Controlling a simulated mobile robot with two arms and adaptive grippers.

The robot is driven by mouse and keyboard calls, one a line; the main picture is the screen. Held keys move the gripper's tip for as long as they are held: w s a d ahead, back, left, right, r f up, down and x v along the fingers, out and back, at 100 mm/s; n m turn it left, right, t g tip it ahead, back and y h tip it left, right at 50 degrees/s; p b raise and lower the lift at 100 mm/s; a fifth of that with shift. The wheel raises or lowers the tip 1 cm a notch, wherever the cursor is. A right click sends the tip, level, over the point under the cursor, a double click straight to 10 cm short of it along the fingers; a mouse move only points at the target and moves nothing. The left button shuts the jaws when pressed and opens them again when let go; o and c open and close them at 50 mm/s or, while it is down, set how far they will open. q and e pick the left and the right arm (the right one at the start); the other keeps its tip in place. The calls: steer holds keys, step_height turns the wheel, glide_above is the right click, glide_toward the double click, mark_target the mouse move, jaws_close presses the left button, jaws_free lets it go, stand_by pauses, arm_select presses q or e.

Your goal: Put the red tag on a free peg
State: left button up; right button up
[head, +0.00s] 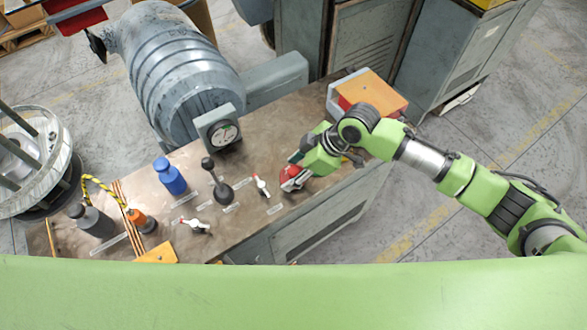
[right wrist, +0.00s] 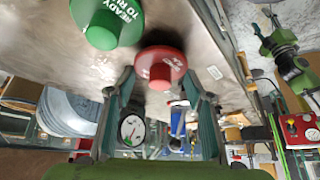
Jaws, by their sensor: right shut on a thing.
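The red tag (right wrist: 162,62), a round disc with white lettering and a knob, sits between the fingertips of my right gripper (right wrist: 160,84) in the right wrist view. In the head view the right gripper (head: 303,169) is low over the bench's right part, with the red tag (head: 291,178) at its tip. A green tag (right wrist: 108,22) lettered "READY TO R..." is close beside the red one in the wrist view. I cannot make out a free peg. My left gripper is not in view.
The bench (head: 262,122) carries a lever with a black knob (head: 217,182), small red-and-white handles (head: 195,225), a blue bottle (head: 170,177) and a grey bottle (head: 92,220). A dial gauge (head: 223,134) stands by the large grey machine (head: 165,60). An orange-topped box (head: 372,92) is behind the gripper.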

stand_by(0.6)
steer(key=shift+f, duration=0.6)
stand_by(0.9)
steer(key=o, duration=1.2)
steer(key=d+r+p, duration=0.2)
steer(key=r+p, duration=0.2)
steer(key=r, duration=0.3)
steer(key=d+r+p, duration=0.2)
steer(key=r+p, duration=0.3)
steer(key=r, duration=0.3)
steer(key=s+d+r+p, duration=0.1)
steer(key=r+p, duration=0.3)
steer(key=r, duration=0.4)
steer(key=shift+s+d+r+p, duration=0.1)
steer(key=shift+d+r+p, duration=0.1)
steer(key=shift+d+p, duration=0.2)
